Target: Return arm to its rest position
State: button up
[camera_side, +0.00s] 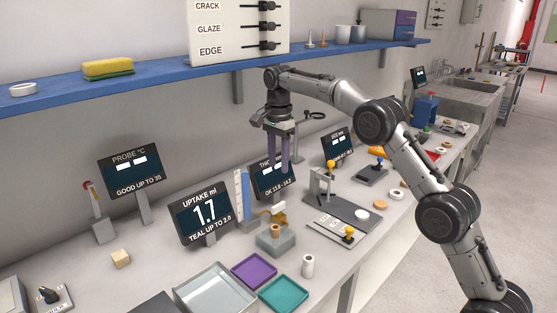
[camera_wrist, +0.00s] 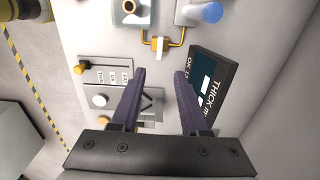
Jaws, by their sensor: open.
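My gripper (camera_side: 279,165) hangs from the wrist of my arm, pointing down, above the bench in the side view. Its two dark purple fingers are apart with nothing between them. In the wrist view my gripper (camera_wrist: 158,75) is also open and empty, with bench devices behind it. The thickness display (camera_side: 272,180) stands just behind and below the fingers in the side view. It shows on the right of the fingers in the wrist view (camera_wrist: 210,82).
A blue shelf (camera_side: 150,80) with a labelled panel (camera_side: 237,30) runs along the wall near my wrist. The uptake display (camera_side: 206,214), a purple tray (camera_side: 254,271), a teal tray (camera_side: 283,293) and a grey stand (camera_side: 275,238) occupy the bench.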

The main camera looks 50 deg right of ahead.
jog(key=shift+r, duration=0.15)
jog(key=s+a+r+n+t, duration=0.1)
jog(key=s+a+r, duration=0.1)
jog(key=s+r, duration=0.5)
jog(key=s+a+r+n+t, duration=0.1)
jog(key=s+a+r+t, duration=0.1)
jog(key=s+r, duration=0.5)
jog(key=s+a+r+n+t, duration=0.15)
jog(key=s+r+n, duration=0.25)
jog(key=s, duration=0.7)
jog(key=s+a+f+n+t, duration=0.1)
jog(key=s+a+f+n, duration=0.1)
jog(key=s+f+n, duration=1)
notch_tip(320, 180, down, 4)
jog(key=s, duration=0.2)
jog(key=shift+s+f, duration=0.25)
jog(key=shift+s, duration=0.15)
